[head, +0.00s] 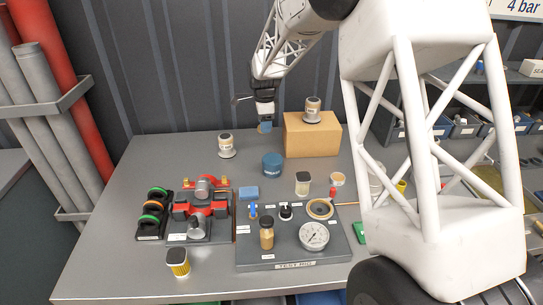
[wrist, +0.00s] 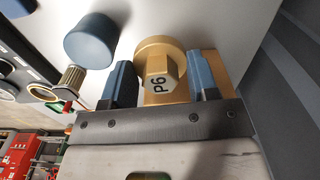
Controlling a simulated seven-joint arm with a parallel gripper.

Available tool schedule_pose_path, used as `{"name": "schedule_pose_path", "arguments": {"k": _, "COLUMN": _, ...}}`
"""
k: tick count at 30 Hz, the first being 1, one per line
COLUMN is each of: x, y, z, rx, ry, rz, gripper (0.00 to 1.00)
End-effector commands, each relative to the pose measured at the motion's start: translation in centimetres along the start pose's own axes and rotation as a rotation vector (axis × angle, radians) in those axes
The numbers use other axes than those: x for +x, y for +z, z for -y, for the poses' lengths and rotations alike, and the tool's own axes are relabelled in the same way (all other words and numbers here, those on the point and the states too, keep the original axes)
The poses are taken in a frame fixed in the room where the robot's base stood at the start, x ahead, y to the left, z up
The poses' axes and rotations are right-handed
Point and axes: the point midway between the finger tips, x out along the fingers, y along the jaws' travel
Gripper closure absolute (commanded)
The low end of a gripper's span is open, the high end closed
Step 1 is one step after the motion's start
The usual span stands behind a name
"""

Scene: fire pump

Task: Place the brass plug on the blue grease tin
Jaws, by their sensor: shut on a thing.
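The brass plug (wrist: 158,52), with a hexagonal part marked P6, is between the blue fingers of my gripper (wrist: 160,82) in the wrist view. My gripper (head: 266,125) is shut on it. In the head view the gripper hangs above the table behind the blue grease tin, and the plug cannot be made out there. The blue grease tin (head: 272,165) stands upright on the table, in front of the cardboard box's left end. It also shows in the wrist view (wrist: 92,40), apart from the plug. Its top looks bare in the head view.
A cardboard box (head: 318,140) with a small canister (head: 312,110) on top stands right of my gripper. Another canister (head: 226,146) stands to the left. The test rig board (head: 290,256) with a gauge (head: 314,235) and red-black fittings (head: 200,210) lie in front.

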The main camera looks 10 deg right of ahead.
Motion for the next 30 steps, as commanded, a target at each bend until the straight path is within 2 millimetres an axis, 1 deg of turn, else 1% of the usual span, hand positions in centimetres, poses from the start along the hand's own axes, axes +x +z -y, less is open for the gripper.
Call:
{"name": "schedule_pose_path", "arguments": {"k": 1, "x": -0.2, "y": -0.1, "z": -0.9, "rx": 0.002, "ry": -0.001, "rz": 0.000, "gripper": 0.76}}
{"name": "schedule_pose_path", "arguments": {"k": 6, "x": -0.8, "y": -0.3, "z": -4.2, "rx": 0.010, "ry": -0.002, "rz": 0.000, "gripper": 0.76}}
{"name": "schedule_pose_path", "arguments": {"k": 15, "x": -1.4, "y": -0.8, "z": -10.5, "rx": 0.024, "ry": -0.002, "rz": 0.000, "gripper": 0.76}}
{"name": "schedule_pose_path", "arguments": {"k": 30, "x": -1.4, "y": -1.7, "z": -21.3, "rx": 0.047, "ry": -0.002, "rz": 0.000, "gripper": 0.76}}
